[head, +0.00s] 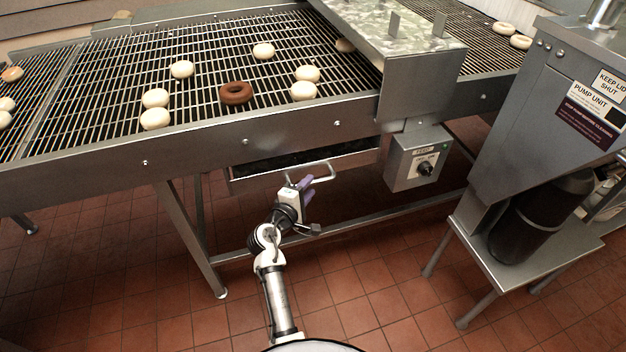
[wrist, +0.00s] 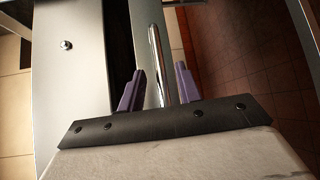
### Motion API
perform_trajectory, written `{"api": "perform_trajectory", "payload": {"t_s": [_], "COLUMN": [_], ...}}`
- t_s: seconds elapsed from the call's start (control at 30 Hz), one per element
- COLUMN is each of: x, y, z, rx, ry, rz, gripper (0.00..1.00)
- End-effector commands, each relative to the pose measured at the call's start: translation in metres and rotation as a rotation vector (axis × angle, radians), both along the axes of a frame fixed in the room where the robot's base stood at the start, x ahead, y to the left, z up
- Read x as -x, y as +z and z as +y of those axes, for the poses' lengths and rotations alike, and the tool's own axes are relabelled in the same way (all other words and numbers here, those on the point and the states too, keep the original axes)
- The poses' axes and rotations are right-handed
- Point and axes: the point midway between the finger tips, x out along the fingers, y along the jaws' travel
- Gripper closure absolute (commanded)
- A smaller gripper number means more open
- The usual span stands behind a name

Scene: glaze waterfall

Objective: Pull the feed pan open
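The feed pan (head: 352,160) is a shallow metal tray under the conveyor's side rail, with a dark gap showing above its front. Its bright bar handle (head: 326,172) sticks out from the front. My gripper (head: 306,183), with purple fingers, is at the left part of the handle. In the wrist view the fingers (wrist: 158,90) stand apart, with the handle (wrist: 156,50) running lengthwise between them. The gap between the fingers looks wider than the bar. I cannot tell whether either finger touches it. The pan's front (wrist: 142,14) also shows there, beside the dark gap.
The conveyor (head: 210,120) above carries several pale doughnuts and one brown ring (head: 236,93). A control box (head: 416,158) with a knob hangs right of the pan. A pump unit (head: 540,110) on a stand is at the right. Tiled floor before the pan is clear.

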Motion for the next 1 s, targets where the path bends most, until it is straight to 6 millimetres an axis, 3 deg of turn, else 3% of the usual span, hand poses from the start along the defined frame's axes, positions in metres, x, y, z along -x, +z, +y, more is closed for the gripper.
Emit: {"api": "perform_trajectory", "payload": {"t_s": [0.23, 0.6, 0.87, 1.0], "x": [-0.027, -0.031, -0.031, -0.031], "y": [-0.004, -0.005, -0.005, -0.005], "z": [-0.014, -0.016, -0.016, -0.016], "rx": [-0.001, -0.001, -0.001, -0.001], "ry": [0.000, 0.000, 0.001, 0.001], "rz": [0.000, 0.000, 0.000, 0.000], "gripper": [0.66, 0.66, 1.00, 1.00]}}
